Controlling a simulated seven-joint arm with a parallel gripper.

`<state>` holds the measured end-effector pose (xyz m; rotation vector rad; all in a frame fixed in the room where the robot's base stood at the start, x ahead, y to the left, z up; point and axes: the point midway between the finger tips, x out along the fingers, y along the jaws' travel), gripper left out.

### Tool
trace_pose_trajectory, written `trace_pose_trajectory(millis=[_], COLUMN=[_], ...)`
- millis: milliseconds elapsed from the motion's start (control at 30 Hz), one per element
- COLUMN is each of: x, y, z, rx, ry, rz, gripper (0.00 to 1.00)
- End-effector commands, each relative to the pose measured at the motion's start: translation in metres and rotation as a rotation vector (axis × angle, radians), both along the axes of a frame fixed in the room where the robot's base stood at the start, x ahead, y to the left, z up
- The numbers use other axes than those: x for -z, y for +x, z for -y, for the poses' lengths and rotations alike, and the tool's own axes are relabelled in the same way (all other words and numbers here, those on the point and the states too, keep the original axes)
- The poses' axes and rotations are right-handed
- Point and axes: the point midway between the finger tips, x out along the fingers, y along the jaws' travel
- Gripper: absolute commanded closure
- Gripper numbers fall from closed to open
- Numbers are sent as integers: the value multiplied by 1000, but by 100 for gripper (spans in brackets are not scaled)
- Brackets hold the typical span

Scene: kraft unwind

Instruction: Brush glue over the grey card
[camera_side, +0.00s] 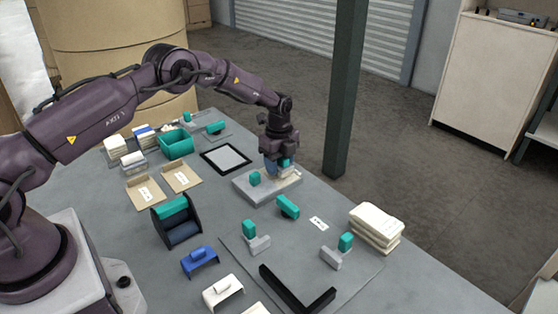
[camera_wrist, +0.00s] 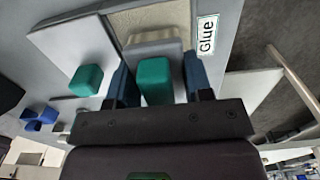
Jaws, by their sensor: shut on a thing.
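My gripper (camera_side: 280,168) is over the glue tray (camera_side: 252,191) near the table's far right edge. In the wrist view its dark blue fingers stand on both sides of a teal handle (camera_wrist: 154,82), shut on it. Below the handle is a pale grey brush head (camera_wrist: 153,50), at the tan glue bed (camera_wrist: 155,18); I cannot tell whether they touch. A label reading "Glue" (camera_wrist: 207,34) is beside the bed. A second teal block (camera_wrist: 86,80) stands on the tray's pale top. The grey card (camera_side: 228,157) lies flat in a black frame, left of the tray and clear of my gripper.
A loose teal block (camera_side: 288,206) lies in front of the tray. A white stack (camera_side: 377,227) stands right, a black angle bar (camera_side: 296,292) in front. A black holder (camera_side: 176,222), cardboard trays (camera_side: 182,178) and a teal bin (camera_side: 176,144) are left. A dark post (camera_side: 345,90) rises behind.

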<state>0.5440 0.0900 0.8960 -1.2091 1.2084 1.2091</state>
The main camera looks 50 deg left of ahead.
Motion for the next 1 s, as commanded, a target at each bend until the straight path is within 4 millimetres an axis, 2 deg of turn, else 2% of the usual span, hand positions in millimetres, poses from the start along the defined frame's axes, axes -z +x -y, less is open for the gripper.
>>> trace_pose_trajectory(millis=[1000], x=[5], y=[0], z=[0], rx=[0], ry=[0], rz=[0], gripper=[72])
